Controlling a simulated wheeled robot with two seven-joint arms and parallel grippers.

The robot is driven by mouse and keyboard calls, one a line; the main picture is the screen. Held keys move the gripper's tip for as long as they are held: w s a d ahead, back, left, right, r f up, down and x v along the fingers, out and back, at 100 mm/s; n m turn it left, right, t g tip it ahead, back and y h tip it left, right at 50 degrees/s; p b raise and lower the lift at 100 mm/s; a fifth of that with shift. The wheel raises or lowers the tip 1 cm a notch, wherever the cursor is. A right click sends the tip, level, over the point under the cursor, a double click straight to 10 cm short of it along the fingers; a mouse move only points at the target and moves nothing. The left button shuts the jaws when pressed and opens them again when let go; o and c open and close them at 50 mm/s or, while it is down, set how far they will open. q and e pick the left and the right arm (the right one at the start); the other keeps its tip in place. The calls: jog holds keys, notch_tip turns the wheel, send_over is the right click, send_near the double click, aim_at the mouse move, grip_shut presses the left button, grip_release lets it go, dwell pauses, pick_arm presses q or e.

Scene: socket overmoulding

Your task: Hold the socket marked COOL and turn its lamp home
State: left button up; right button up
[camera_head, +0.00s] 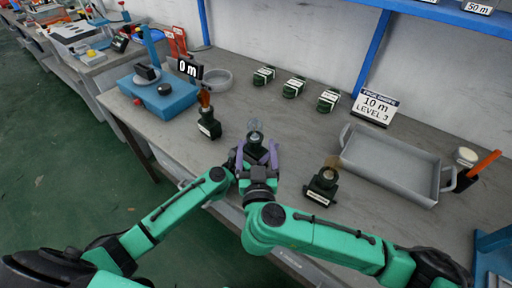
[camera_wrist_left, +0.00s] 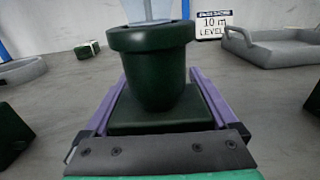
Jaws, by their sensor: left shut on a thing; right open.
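My left gripper (camera_wrist_left: 160,112) is shut on a dark green socket (camera_wrist_left: 152,75), its purple fingers either side of the square base. The socket stands upright; its marking is not readable. A clear lamp (camera_head: 255,136) sits upright in its mouth, and its lower glass shows in the left wrist view (camera_wrist_left: 148,10). How deep it sits I cannot tell. My right gripper (camera_head: 257,160) is open near this socket; its fingers are hard to separate from the left's in the head view. Another labelled socket (camera_head: 208,124) holds an orange-brown lamp (camera_head: 204,98); a third (camera_head: 321,186) holds an amber lamp (camera_head: 331,164).
A grey tray (camera_head: 390,182) lies at the right below the "10 m LEVEL 3" sign (camera_head: 375,106). Several small labelled green blocks (camera_head: 294,87) stand at the back. A blue device (camera_head: 165,100) and a round grey dish (camera_head: 217,78) are at the left. The bench between is clear.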

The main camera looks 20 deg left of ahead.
pick_arm(q)
jog(key=o, duration=1.1)
jog(key=shift+s, duration=0.1)
